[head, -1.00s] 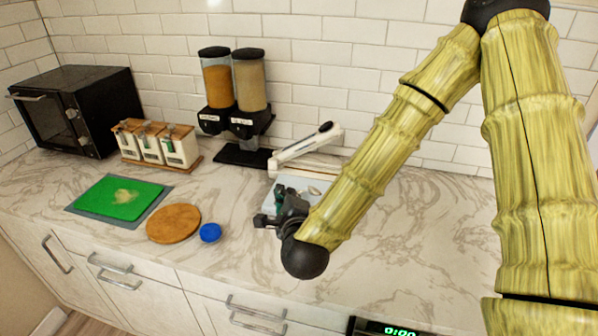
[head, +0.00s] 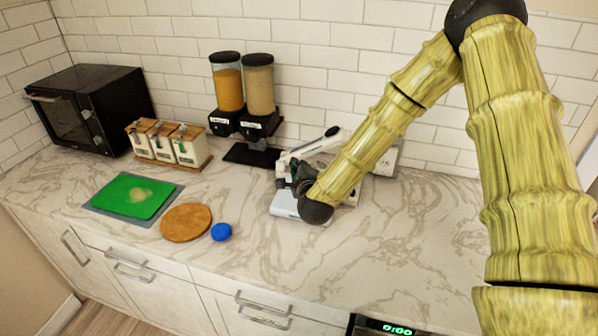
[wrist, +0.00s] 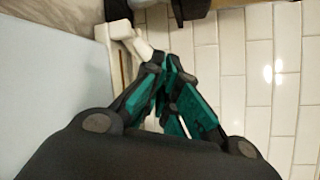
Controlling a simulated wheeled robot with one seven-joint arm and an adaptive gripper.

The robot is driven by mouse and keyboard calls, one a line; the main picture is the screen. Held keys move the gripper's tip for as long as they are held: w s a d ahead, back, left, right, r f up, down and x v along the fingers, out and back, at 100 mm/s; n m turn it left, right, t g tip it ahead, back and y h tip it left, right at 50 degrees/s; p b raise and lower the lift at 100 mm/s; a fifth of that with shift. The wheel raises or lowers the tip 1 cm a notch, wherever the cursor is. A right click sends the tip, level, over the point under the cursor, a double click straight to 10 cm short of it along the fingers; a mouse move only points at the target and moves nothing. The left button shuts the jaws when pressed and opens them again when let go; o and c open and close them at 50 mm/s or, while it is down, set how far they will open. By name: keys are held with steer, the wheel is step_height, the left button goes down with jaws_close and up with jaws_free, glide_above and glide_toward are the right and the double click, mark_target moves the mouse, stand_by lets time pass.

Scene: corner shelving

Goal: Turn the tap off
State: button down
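No tap or sink shows clearly in any view. My gripper (head: 298,178) is over the counter, in front of and partly overlapping a white appliance (head: 284,207) with a raised, slanting arm. In the wrist view my gripper's teal-lined fingers (wrist: 168,68) come together at the tips, with nothing visible between them. A white jointed part (wrist: 132,40) lies just beyond the fingertips at the left. I cannot tell whether they touch. My arm hides part of the appliance.
The marble counter (head: 400,235) is clear at the right. Dispensers (head: 259,90), canisters (head: 190,147) and a black oven (head: 85,108) stand at the back left. A green board (head: 132,196), round wooden board (head: 186,222) and blue lid (head: 221,232) lie in front. A tiled wall bounds the back.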

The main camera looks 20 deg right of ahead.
steer(key=shift+f+p, duration=0.95)
steer(key=shift+f, duration=0.8)
steer(key=shift+f, duration=0.15)
steer(key=c, duration=1.6)
jaws_free()
steer(key=shift+c, duration=0.2)
